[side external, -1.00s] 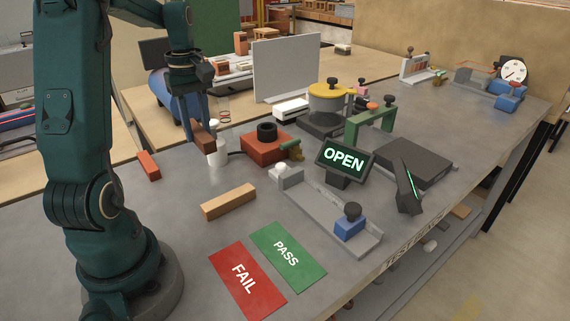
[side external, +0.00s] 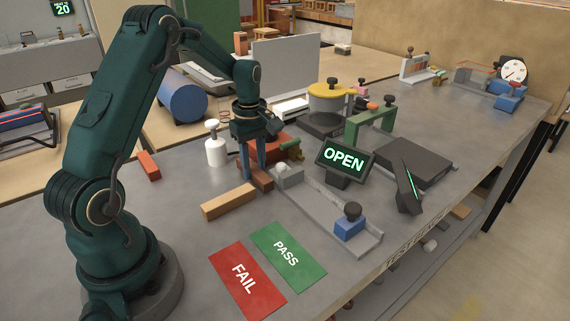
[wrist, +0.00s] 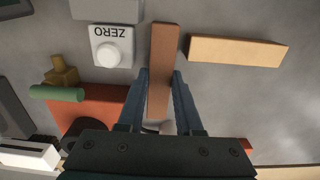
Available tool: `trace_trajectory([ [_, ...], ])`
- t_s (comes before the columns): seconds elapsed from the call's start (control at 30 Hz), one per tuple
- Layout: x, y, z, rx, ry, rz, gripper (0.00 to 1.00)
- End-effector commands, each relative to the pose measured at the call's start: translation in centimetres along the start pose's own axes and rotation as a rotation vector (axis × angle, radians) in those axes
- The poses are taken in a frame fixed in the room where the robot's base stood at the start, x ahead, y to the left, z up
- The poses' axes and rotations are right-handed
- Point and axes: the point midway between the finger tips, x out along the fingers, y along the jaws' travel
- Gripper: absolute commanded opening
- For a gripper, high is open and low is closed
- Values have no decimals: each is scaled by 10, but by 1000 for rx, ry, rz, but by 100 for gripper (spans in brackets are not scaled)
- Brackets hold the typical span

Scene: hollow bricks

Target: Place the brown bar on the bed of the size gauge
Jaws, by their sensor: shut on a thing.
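I cannot tell whether the bar touches the bench.
A tan bar (side external: 228,202) lies just left of the held bar. Red FAIL (side external: 246,281) and green PASS (side external: 288,257) mats lie in front. A red base (side external: 266,149) stands behind my gripper, and a white bottle (side external: 215,151) to its left. A red-brown bar (side external: 148,165) lies farther left.

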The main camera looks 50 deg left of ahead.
Motion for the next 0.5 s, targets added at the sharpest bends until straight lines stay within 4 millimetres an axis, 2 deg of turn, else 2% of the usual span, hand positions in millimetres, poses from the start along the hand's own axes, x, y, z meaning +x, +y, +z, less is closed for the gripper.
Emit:
trace_trajectory([
  [0.1,7,0,0,0,0,0,0],
  [0.43,9,0,0,1,0,0,0],
  [0.47,10,0,0,1,0,-1,38],
  [0.5,9,0,0,1,0,0,47],
])
